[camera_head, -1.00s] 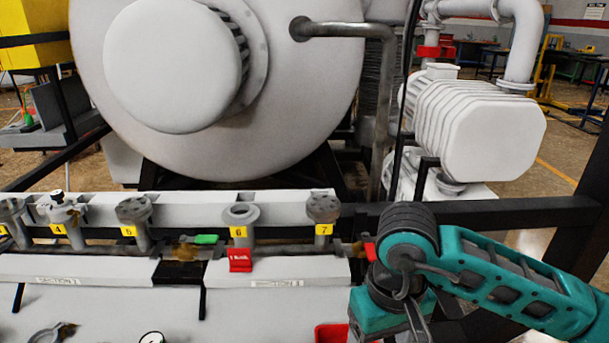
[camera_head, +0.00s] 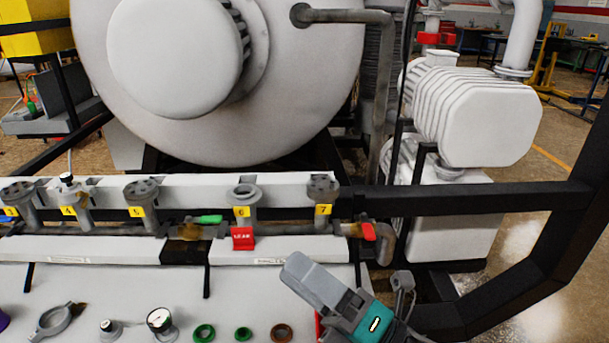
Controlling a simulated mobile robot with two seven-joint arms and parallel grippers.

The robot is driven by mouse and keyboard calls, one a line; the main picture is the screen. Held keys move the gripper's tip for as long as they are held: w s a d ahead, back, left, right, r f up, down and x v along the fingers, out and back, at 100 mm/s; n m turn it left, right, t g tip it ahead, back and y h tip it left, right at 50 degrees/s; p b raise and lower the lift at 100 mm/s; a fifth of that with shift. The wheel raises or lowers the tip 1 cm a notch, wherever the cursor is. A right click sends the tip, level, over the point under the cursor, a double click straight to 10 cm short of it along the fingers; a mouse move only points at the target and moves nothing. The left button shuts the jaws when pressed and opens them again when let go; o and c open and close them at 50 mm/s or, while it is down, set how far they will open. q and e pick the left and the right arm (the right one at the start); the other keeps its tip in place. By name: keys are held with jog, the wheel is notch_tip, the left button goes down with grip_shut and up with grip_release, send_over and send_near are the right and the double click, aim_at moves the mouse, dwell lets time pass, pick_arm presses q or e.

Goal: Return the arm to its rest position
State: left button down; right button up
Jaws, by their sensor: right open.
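My right gripper (camera_head: 330,288), grey with a teal body, is in the lower middle of the head view. It is over the front bench, right of the rings and below the valve row, and is open with nothing seen in it. Most of my right arm is below the picture's edge. My left gripper is not in view.
A pipe manifold (camera_head: 285,229) with numbered ports and red and green handles runs behind the bench. The bench (camera_head: 100,290) holds a clamp (camera_head: 54,321), gauge (camera_head: 160,320), green rings (camera_head: 204,333) and a brown ring (camera_head: 281,333). A black frame (camera_head: 480,200) stands at right.

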jog(key=w+d+f+m+t+h, duration=0.1)
jog(key=d+f+m+t+h, duration=0.1)
jog(key=d+f+m+h, duration=0.7)
jog(key=w+d+f+m+t+h, duration=0.1)
jog(key=d+f+m+t+h, duration=0.35)
jog(key=m, duration=0.95)
jog(key=s+d+f+m+g+h, duration=0.2)
jog(key=s+f+m+g, duration=0.1)
jog(key=f, duration=0.4)
jog(key=s+d+f+m+g+h, duration=0.2)
jog(key=s+f+m+g, duration=0.2)
jog(key=s+f+m, duration=0.2)
notch_tip(320, 180, down, 3)
jog(key=shift+d+r, duration=0.15)
jog(key=shift+r, duration=0.05)
